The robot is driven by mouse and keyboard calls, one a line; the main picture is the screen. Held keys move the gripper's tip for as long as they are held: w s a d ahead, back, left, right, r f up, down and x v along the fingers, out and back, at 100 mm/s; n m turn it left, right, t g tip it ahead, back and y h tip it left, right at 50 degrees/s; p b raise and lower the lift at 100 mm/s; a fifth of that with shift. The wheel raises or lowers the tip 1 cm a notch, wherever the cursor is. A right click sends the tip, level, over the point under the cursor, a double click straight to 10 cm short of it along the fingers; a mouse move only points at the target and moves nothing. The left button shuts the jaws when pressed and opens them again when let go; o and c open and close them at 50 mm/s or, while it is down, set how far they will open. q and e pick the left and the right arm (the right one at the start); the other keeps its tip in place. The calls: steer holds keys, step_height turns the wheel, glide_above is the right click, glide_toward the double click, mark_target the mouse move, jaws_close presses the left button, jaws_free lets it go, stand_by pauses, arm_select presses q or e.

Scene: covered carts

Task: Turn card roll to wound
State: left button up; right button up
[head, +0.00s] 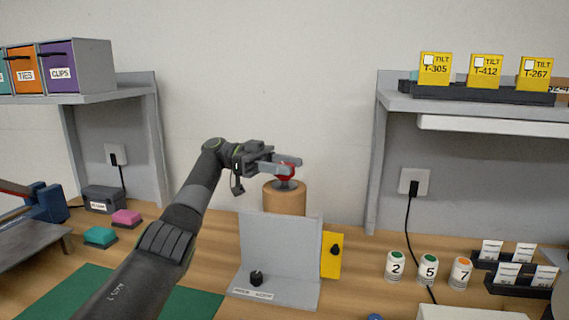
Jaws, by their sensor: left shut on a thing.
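The card roll (284,198) appears to be the upright brown cylinder on the table, behind a grey panel that hides its lower part. A red knob (287,174) sits on a dark disc on its top. My left gripper (283,166) reaches in from the left above the roll and is shut on the red knob, its fingers lying nearly level. A grey L-shaped panel (280,245) stands in front, with a small black knob (256,278) and a white label (252,294) too small to read surely. My right gripper is not in view.
A yellow plate (331,256) with a black knob stands right of the panel. Numbered canisters (428,268) and card holders (510,276) are at the right, near a hanging cable (410,230). Shelves (470,104) flank both sides. Pink and teal blocks (100,236) lie left.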

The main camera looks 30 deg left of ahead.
arm_select(q)
steer(key=shift+f, duration=0.1)
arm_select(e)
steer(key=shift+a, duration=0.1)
arm_select(q)
steer(key=o, duration=1)
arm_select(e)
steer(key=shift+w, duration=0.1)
